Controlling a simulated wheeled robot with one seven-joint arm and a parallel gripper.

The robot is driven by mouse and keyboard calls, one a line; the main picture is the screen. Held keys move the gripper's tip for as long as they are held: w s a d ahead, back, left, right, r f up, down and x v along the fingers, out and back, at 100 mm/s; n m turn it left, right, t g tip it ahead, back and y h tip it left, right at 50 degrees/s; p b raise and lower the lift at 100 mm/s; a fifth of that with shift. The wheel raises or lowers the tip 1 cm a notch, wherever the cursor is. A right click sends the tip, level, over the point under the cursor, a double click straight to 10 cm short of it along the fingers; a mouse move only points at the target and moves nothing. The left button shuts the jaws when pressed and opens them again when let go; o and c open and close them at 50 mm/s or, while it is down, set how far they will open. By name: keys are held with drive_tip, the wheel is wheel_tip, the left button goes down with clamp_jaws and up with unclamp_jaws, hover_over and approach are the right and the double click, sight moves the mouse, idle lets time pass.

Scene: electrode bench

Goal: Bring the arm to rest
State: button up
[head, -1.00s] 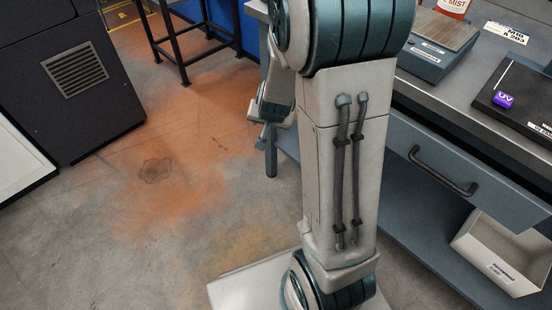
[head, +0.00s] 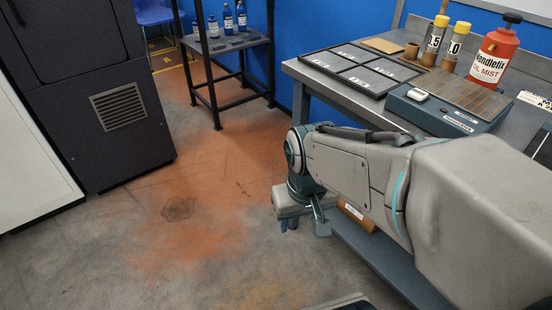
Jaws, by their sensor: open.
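My arm reaches in from the lower right, its grey links folded across the front of the bench (head: 305,75). My gripper (head: 304,226) hangs at the arm's far end, left of the bench's front edge and below its top. Its two fingers point down and stand apart, with nothing seen between them. The floor shows behind and below it. The arm hides much of the bench's front and lower part.
The bench top holds a divided tray (head: 362,68), a blue-grey device (head: 437,115), two labelled tubes and a red mist bottle (head: 493,55). A black rack (head: 235,42) with blue bottles stands behind. A dark cabinet (head: 100,95) is left. Stained floor (head: 190,215) between is clear.

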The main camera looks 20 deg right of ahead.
wheel_tip(320, 180, up, 37)
drive_tip(key=t+p, duration=0.1)
drive_tip(key=p, duration=3.3)
drive_tip(key=shift+d+t, duration=0.15)
drive_tip(key=shift+t, duration=0.15)
drive_tip(key=c, duration=0.3)
drive_tip(key=shift+s+d, duration=0.1)
drive_tip(key=shift+d, duration=0.05)
drive_tip(key=shift+c, duration=0.2)
